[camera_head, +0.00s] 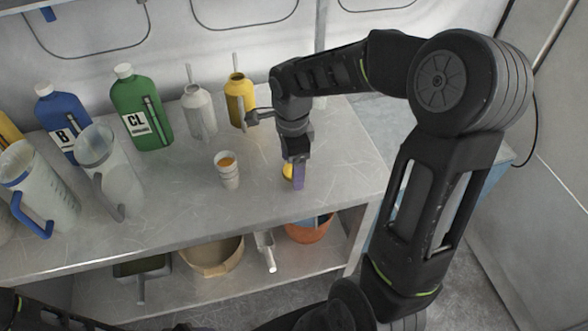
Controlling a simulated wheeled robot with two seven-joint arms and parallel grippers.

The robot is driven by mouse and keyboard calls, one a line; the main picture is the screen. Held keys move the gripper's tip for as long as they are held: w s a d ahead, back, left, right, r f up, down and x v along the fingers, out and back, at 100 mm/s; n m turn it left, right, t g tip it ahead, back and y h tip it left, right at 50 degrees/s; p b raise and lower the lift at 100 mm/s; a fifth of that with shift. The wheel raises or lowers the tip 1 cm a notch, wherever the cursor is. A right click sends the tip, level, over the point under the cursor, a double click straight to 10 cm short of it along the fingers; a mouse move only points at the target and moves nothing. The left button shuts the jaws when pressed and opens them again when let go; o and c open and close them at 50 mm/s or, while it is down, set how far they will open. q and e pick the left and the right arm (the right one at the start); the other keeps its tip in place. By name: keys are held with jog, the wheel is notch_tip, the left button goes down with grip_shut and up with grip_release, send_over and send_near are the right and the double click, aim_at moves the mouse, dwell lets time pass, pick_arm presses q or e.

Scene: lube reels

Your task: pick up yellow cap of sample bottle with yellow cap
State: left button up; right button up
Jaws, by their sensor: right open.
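A small yellow object (287,171), which looks like the yellow cap, is on the workbench just left of the fingers of my right gripper (298,177). My left gripper is not in view.
A blue bottle (62,122), green CL bottle (141,108), grey can (199,112) and yellow can (240,100) stand along the back. Clear jugs (112,172) stand left. The bench (200,212) front is clear. A tan bowl (212,258) and orange bucket (309,230) sit below.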

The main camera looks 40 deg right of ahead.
jog(key=c, duration=1.4)
notch_tip(320, 180, up, 10)
jog(key=shift+r+b, duration=0.1)
jog(key=shift+b, duration=0.5)
